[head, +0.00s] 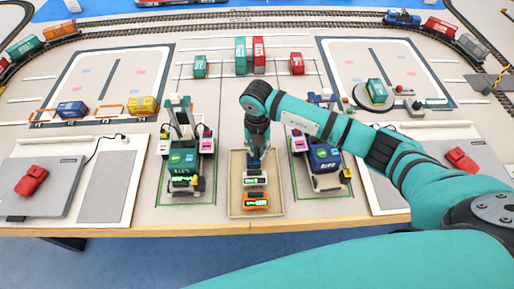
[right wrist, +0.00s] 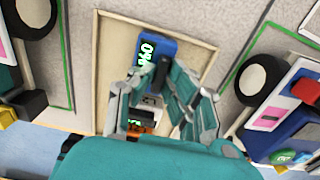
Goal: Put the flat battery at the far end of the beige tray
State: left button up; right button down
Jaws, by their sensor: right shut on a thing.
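The beige tray (head: 235,202) lies on the table between two model cranes; its far end shows at the top of the right wrist view (right wrist: 112,45). A blue battery (right wrist: 177,50) with a lit green readout is at that far end. My right gripper (head: 255,155), also in the right wrist view (right wrist: 160,95), is shut on the blue battery. Its fingers hide part of it, and I cannot tell whether it touches the tray floor. An orange battery (head: 256,203) with a green display lies at the near end. A white-topped piece (head: 255,174) shows between them.
Model cranes with truck-like bodies stand close on the left (head: 185,160) and right (head: 322,158) of the tray. Grey pads with red objects (head: 32,180) lie at both sides. Containers (head: 240,55) and railway tracks are farther back. The table edge is just in front of the tray.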

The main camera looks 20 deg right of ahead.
aim_at(257, 151)
jog(key=c, duration=1.4)
grip_release()
jog(key=shift+o, duration=0.2)
jog(key=shift+r, duration=0.1)
notch_tip(257, 151, up, 12)
jog(key=b, duration=0.2)
